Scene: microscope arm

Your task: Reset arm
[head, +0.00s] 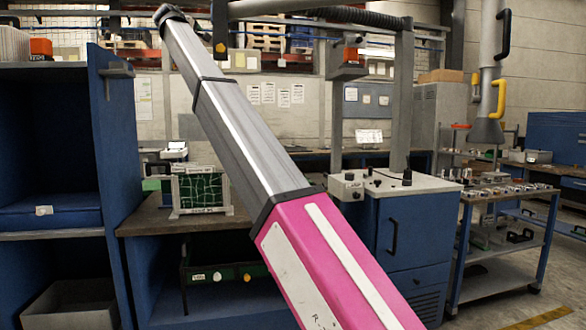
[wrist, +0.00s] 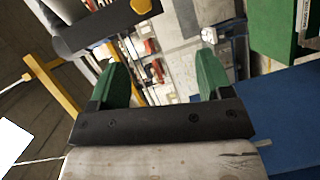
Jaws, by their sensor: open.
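My gripper (wrist: 160,72) shows in the wrist view with its two green fingers wide apart and nothing between them. It is not identifiable in the head view. A grey overhead beam (head: 300,7) with a black ribbed hose runs across the top of the head view, by two grey posts over a blue cabinet. I cannot tell whether this is the arm of the task. A dark bar (wrist: 98,30) with a yellow bolt lies past the left finger in the wrist view; I cannot tell what it belongs to. A long silver and pink boom hides the middle of the head view.
A blue cabinet (head: 418,235) with a pale top stands right of centre. A blue shelf unit (head: 112,150) stands at left. A rack trolley (head: 500,230) with small parts and a grey duct arm with a yellow handle (head: 498,100) are at right. Floor shows at lower right.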

